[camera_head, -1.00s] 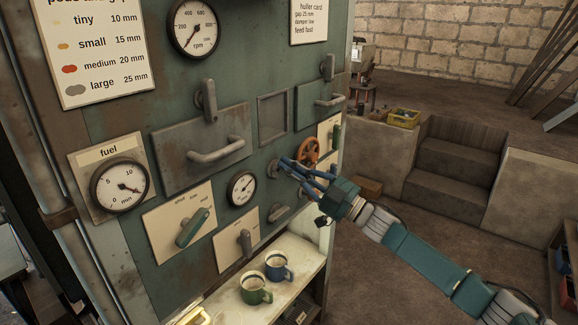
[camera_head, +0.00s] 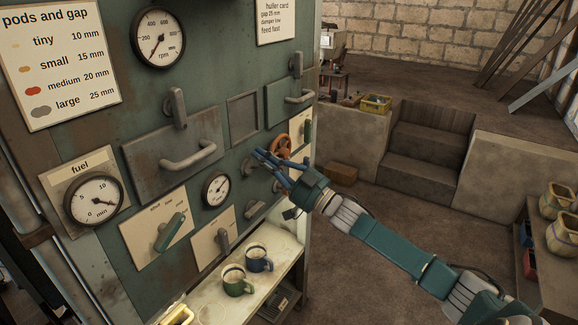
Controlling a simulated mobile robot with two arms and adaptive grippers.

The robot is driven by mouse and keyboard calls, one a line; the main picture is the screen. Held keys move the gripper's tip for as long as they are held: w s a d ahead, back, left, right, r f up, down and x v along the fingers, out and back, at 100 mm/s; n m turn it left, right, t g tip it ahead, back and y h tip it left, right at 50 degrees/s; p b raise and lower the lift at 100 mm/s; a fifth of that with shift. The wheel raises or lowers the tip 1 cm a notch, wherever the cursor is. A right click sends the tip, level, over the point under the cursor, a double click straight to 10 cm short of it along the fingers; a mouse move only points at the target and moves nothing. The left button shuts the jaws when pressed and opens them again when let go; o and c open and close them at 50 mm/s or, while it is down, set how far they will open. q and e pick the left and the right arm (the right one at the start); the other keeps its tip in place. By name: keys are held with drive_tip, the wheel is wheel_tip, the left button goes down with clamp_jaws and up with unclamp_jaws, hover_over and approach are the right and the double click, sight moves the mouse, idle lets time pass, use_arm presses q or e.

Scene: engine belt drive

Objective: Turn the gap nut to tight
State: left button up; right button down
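An orange spoked handwheel (camera_head: 281,146) is on the right part of the green machine panel. No readable label marks a gap nut, so I cannot tell whether this wheel is it. My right gripper (camera_head: 265,160), with blue fingers, is in front of the panel just below and left of the wheel, partly overlapping it in the picture. Whether it touches anything is unclear, and its finger opening cannot be told. A grey knob (camera_head: 254,208) is below the fingers. My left gripper is not in view.
The panel has a fuel gauge (camera_head: 95,199), an rpm gauge (camera_head: 158,38), a small gauge (camera_head: 216,189), a green lever (camera_head: 169,232) and a grey handle (camera_head: 189,155). Green (camera_head: 236,281) and blue (camera_head: 258,258) mugs stand on the shelf below. Floor to the right is open before the steps (camera_head: 425,150).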

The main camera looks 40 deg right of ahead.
drive_tip(key=r+b+v, duration=0.1)
drive_tip(key=b+v, duration=0.3)
drive_tip(key=v, duration=0.6)
drive_tip(key=shift+s+r, duration=0.2)
idle(0.8)
